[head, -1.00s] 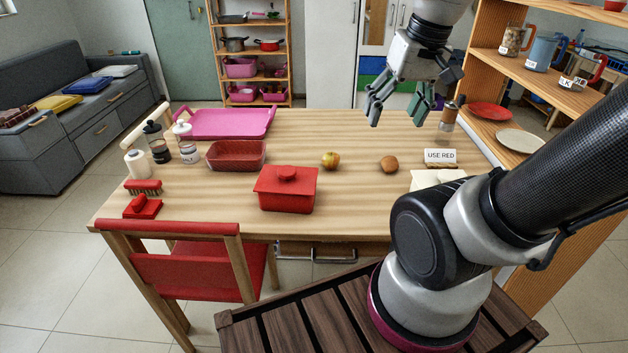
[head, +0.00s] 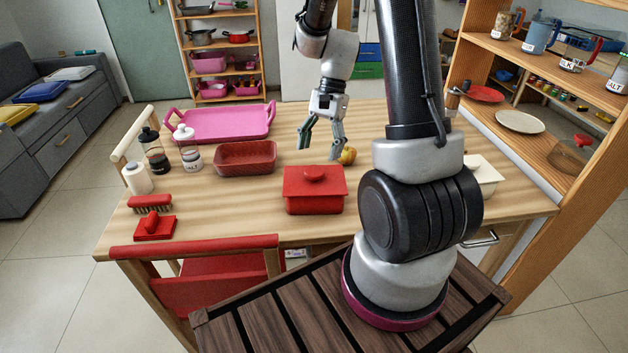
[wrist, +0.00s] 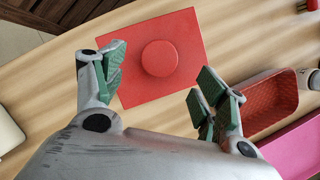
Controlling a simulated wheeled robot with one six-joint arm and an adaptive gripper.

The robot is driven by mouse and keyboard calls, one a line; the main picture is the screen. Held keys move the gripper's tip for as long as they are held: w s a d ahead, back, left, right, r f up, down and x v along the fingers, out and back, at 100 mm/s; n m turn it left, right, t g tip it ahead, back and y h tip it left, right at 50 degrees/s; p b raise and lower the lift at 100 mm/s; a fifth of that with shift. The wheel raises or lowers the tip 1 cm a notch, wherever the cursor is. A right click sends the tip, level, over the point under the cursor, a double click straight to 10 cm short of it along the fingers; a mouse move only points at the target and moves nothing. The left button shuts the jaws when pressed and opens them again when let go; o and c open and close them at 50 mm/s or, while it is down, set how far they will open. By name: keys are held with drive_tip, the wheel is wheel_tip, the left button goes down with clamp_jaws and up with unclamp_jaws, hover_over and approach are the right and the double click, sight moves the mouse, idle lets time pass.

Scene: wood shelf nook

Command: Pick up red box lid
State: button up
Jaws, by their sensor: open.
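The red box lid (head: 315,177) sits on the red box (head: 314,203) near the front middle of the table. It has a round knob on top. The lid also shows in the wrist view (wrist: 181,77), with its round knob (wrist: 159,58) near the middle. My gripper (head: 319,154) is open and empty, pointing down above and slightly behind the lid. In the wrist view its green-padded fingers (wrist: 160,88) are spread, with the knob beyond and between them. The fingers look apart from the lid.
An apple (head: 347,155) is close behind the box, right of my gripper. An open red dish (head: 245,171) stands to the left. A pink tray (head: 219,140) lies farther back. A cream box (head: 481,178) is at the right. Bare table lies left of the red box.

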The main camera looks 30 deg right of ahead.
sight(315, 170)
drive_tip(key=x, duration=0.6)
drive_tip(key=shift+d+f, duration=0.1)
drive_tip(key=c, duration=1.1)
